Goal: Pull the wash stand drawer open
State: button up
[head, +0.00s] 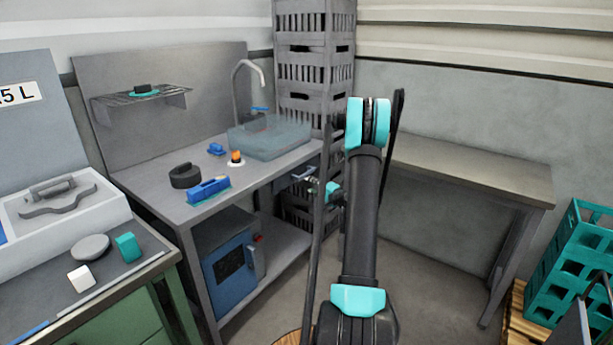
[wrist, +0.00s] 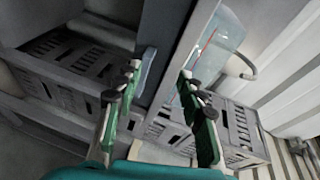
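The wash stand (head: 150,182) is a grey bench with a clear basin (head: 268,137) and a tap (head: 236,85), at the centre left of the head view. A small pale bar, seemingly the drawer handle (head: 302,173), shows under its right front edge; the drawer front is mostly hidden. My gripper (head: 314,184) is just beside this bar, partly behind my arm. In the wrist view my gripper (wrist: 160,82) is open, with a grey stand edge beyond its fingers. A pale bar (wrist: 147,66) shows beside the left finger; I cannot tell whether they touch.
A blue cabinet (head: 228,262) stands under the bench. Stacked grey crates (head: 314,72) stand behind it. A bare table (head: 478,168) and teal crates (head: 575,265) are at right.

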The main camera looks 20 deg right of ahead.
aim_at(307, 174)
jog(key=w+d+f+m+t+h, duration=0.1)
jog(key=w+d+f+m+t, duration=0.2)
jog(key=d, duration=0.4)
jog(key=shift+g+h, duration=0.3)
jog(key=shift+g, duration=0.1)
jog(key=x, duration=1)
jog(key=f+x, duration=0.1)
jog(key=x, duration=0.4)
jog(key=shift+w+a, duration=0.3)
jog(key=shift+a, duration=0.05)
grip_shut()
